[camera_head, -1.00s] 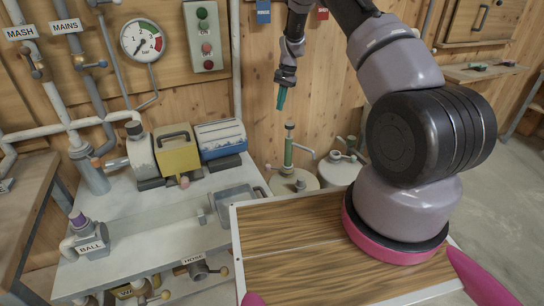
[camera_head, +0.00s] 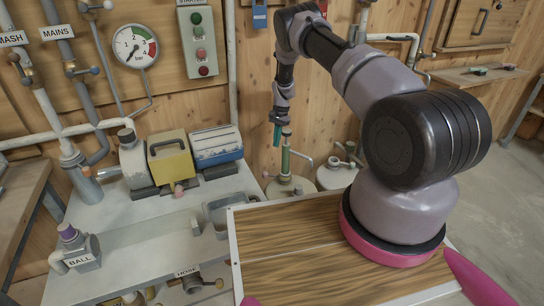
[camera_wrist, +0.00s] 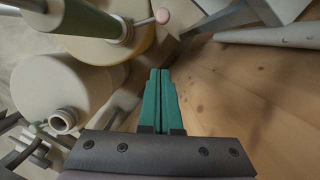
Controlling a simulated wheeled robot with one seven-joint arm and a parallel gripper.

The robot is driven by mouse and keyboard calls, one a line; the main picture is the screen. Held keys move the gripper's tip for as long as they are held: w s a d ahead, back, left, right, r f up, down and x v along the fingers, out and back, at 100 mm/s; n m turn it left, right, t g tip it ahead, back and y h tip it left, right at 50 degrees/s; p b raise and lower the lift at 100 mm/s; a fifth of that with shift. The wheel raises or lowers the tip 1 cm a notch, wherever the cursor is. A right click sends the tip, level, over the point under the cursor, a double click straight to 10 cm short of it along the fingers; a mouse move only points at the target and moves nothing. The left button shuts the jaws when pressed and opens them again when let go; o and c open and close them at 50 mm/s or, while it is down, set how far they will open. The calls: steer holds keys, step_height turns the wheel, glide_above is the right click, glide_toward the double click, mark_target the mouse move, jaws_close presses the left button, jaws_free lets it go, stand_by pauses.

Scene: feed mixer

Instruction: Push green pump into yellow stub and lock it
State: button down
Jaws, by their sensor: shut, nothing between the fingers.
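The green pump (camera_head: 285,160) stands upright over a cream drum (camera_head: 292,186) in the head view, with a grey side arm and a dark top. In the wrist view the green pump (camera_wrist: 88,18) is at the upper left, over a yellowish surface (camera_wrist: 112,46). I cannot tell whether that surface belongs to the yellow stub or how the pump is seated. My gripper (camera_head: 277,136) points down beside the pump's top, with its teal fingers overlapping it in the picture. In the wrist view my gripper (camera_wrist: 160,76) is shut and empty, apart from the pump body.
A second cream drum (camera_head: 335,176) stands to the right of the pump. The wooden wall (camera_head: 265,80) is close behind. A bench (camera_head: 150,225) on the left holds a yellow box (camera_head: 170,160), a blue box (camera_head: 217,146) and a tray (camera_head: 225,208).

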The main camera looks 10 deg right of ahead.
steer(key=s+a+f, duration=0.4)
steer(key=f, duration=0.5)
steer(key=shift+s+a+f, duration=0.15)
steer(key=shift+f, duration=0.25)
